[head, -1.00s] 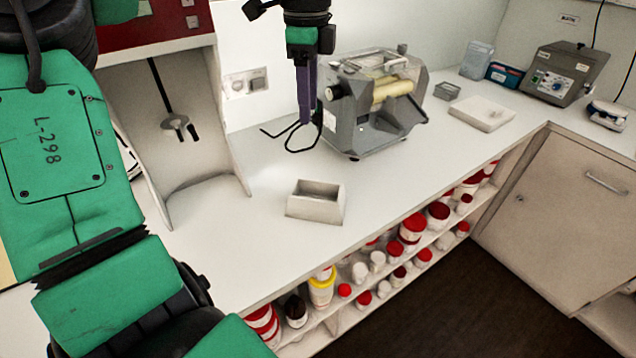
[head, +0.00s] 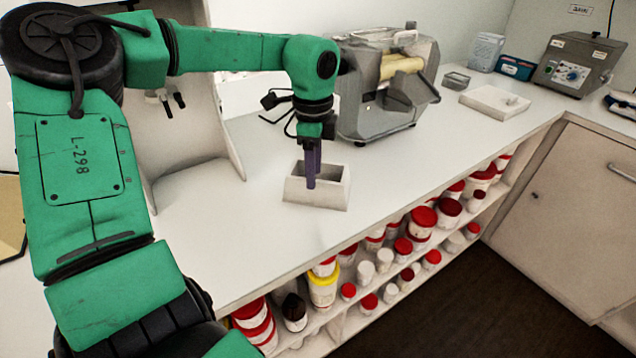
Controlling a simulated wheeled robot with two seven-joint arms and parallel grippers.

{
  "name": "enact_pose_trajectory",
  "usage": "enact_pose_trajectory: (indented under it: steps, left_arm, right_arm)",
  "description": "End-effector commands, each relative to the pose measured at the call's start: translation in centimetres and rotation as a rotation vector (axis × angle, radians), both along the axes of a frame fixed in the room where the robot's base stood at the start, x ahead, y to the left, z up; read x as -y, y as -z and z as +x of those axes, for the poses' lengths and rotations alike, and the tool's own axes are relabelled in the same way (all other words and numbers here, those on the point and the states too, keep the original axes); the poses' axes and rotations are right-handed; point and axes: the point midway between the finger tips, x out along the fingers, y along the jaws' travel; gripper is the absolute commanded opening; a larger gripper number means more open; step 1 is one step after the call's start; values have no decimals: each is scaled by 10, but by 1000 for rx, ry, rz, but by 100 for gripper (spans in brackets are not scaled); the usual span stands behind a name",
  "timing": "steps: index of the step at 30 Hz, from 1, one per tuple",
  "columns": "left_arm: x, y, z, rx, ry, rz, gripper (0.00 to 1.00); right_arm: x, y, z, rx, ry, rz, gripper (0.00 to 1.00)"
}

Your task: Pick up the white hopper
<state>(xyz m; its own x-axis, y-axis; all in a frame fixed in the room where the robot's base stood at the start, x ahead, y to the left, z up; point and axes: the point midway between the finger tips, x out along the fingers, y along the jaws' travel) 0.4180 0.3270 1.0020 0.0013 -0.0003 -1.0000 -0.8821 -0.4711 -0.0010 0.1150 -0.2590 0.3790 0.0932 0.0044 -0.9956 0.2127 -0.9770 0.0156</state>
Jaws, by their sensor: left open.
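The white hopper (head: 322,193) is an open-topped box with sloping sides, standing on the white counter in the head view. My left gripper (head: 312,183) points down at the hopper, with its purple-grey fingers over the left part of the opening and in front of the back rim. The fingers overlap in this view, so the gap between them is hard to see. Nothing shows held in them. Whether a finger touches the hopper's wall cannot be told. My right gripper is not in the picture.
The grey mill (head: 387,88) with cream rollers stands behind and right of the hopper. A white flat block (head: 495,101) and a small grey tray (head: 456,80) lie farther right. Shelves with red-lidded jars (head: 422,217) run below the counter's front edge. Counter around the hopper's front is clear.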

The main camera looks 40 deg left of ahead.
Motion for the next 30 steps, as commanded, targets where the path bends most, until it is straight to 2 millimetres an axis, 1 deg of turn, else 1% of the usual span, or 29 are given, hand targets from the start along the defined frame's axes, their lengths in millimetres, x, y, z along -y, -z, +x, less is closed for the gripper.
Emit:
enact_pose_trajectory:
  steps: [1,3,5,7,11,12,14,15,16,30]
  left_arm:
    - [0,7,0,-7,1,-2,49]
    - [0,22,1,-6,0,-1,49]
    - [0,30,1,-4,0,-2,49]
    - [0,34,1,-2,0,0,49]
    - [0,35,1,-1,0,0,49]
    - [0,35,1,-1,0,0,45]
    - [0,35,1,-1,0,0,22]
    - [0,35,1,-1,0,0,7]
    - [0,34,1,-1,0,0,0]
    - [0,34,2,0,0,1,0]
  right_arm:
    - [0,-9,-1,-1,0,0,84]
    - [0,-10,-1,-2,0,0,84]
    - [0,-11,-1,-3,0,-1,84]
    - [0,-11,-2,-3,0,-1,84]
    - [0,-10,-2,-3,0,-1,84]
    - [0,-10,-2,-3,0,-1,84]
    - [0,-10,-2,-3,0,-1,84]
    - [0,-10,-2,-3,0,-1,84]
    - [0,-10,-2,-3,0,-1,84]
    - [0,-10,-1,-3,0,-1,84]
